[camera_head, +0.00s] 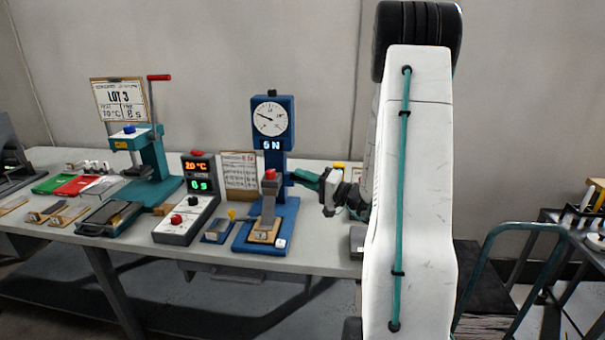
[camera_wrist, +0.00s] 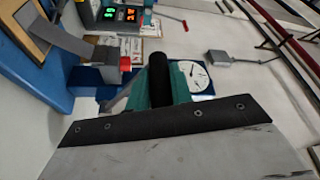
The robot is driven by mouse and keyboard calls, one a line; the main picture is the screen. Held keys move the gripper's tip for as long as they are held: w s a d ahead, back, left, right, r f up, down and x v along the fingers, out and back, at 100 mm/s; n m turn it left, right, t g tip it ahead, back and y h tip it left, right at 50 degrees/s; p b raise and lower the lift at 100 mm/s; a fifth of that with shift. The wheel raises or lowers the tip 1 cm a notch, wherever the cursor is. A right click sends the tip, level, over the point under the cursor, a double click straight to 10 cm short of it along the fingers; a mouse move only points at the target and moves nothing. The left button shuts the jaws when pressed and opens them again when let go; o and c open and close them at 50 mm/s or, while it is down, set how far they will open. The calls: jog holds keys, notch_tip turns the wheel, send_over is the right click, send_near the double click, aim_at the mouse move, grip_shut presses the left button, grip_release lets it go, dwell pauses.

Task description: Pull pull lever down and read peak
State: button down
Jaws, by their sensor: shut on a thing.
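The blue pull tester (camera_head: 277,165) stands on the table with a round white dial (camera_head: 270,119) on top. Its small display (camera_head: 271,145) shows what looks like 0 N, though the digit is hard to read. The dial's needle points to the left. A red-topped clamp (camera_head: 269,187) holds a grey strip above the tester's base. My gripper (camera_head: 310,180) is at the tester's right side. In the wrist view, the teal fingers (camera_wrist: 165,85) are shut around the pull lever's black grip (camera_wrist: 158,72). The lever is mostly hidden in the head view.
A teal press (camera_head: 150,155) with a red-ended handle stands at the left. A timer box (camera_head: 195,205) shows lit red and green numbers between press and tester. Cards, strips and a tray crowd the table's left. A teal-railed cart (camera_head: 535,230) is at the right.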

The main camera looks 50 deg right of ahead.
jog(key=shift+f, duration=0.25)
jog(key=c, duration=1.3)
grip_release()
jog(key=shift+o, duration=0.2)
jog(key=v, duration=0.7)
jog(key=shift+s+d, duration=0.15)
jog(key=shift+s, duration=0.2)
